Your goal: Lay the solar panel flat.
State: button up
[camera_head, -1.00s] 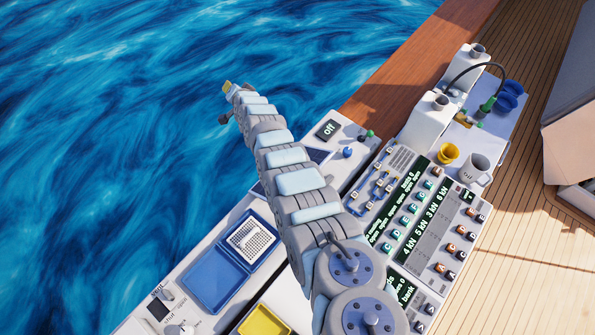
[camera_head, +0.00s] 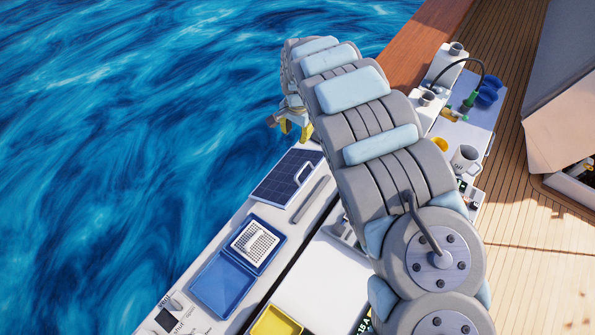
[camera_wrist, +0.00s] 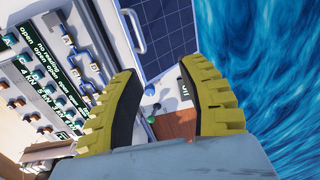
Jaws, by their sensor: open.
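The solar panel (camera_head: 287,178) is a dark blue gridded plate with a pale frame on the white console; I cannot tell its exact tilt. Its pale bar handle (camera_head: 305,172) is along the right edge. In the wrist view the panel (camera_wrist: 172,35) is at top centre, with the handle (camera_wrist: 134,30) at its left edge. My gripper (camera_head: 291,128) is just past the panel's far end, partly hidden by my arm. In the wrist view the two yellow fingers of my gripper (camera_wrist: 160,100) are apart with nothing between them, and the panel lies beyond them.
A blue tray (camera_head: 218,287) with a white grid block (camera_head: 255,243) and a yellow tray (camera_head: 275,322) are nearer me. Switches and displays (camera_wrist: 50,70) are left in the wrist view. A small display (camera_wrist: 184,88) and green knob (camera_wrist: 152,118) are near the fingers. Water borders the console.

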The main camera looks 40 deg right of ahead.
jog(key=s, duration=0.3)
jog(key=b, duration=0.1)
send_over(302, 169)
jog(key=shift+f, duration=2.8)
jog(key=shift+w+f+g, duration=0.1)
jog(key=shift+f+g, duration=0.3)
jog(key=shift+f, duration=1.4)
jog(key=shift+f+p, duration=0.4)
jog(key=shift+f, duration=1.65)
jog(key=shift+a+f, duration=0.1)
jog(key=shift+f, duration=1.5)
